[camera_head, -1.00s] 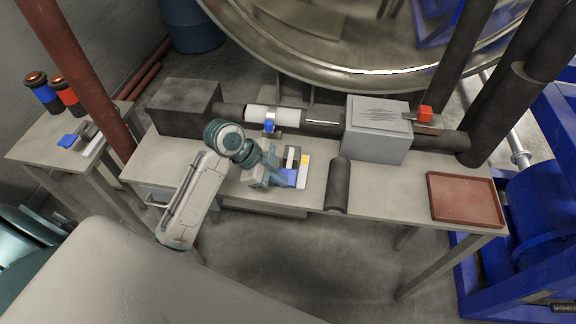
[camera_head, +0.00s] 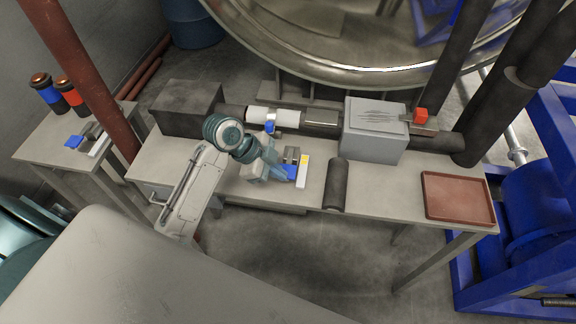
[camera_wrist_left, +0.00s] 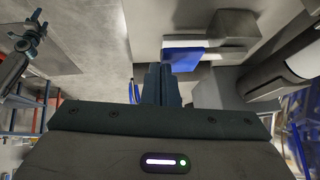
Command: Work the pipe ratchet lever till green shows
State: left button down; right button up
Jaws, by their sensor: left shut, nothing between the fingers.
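A dark pipe with a white sleeve (camera_head: 287,118) runs along the back of the bench. A ring with a blue piece (camera_head: 270,127) sits around it at the sleeve; I cannot tell whether this is the ratchet lever. My left gripper (camera_head: 288,175) is shut and empty in front of the pipe, beside a small fixture with blue, white and yellow parts (camera_head: 303,170). In the left wrist view the shut fingers (camera_wrist_left: 161,84) are near a blue block (camera_wrist_left: 183,58) on a pale bar; contact is unclear. A teal gripper, apparently my right one (camera_wrist_left: 30,40), shows there; its jaws are unclear.
A dark block (camera_head: 187,108) and a grey box (camera_head: 375,130) flank the sleeve. A black cylinder (camera_head: 337,184) lies right of the fixture. A red-brown tray (camera_head: 458,198) lies at the bench's right end. A red-brown pipe (camera_head: 95,80) rises at the left.

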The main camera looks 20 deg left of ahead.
notch_tip(320, 180, up, 7)
jog(key=p, duration=0.6)
jog(key=shift+p, duration=0.3)
jog(key=shift+f, duration=0.1)
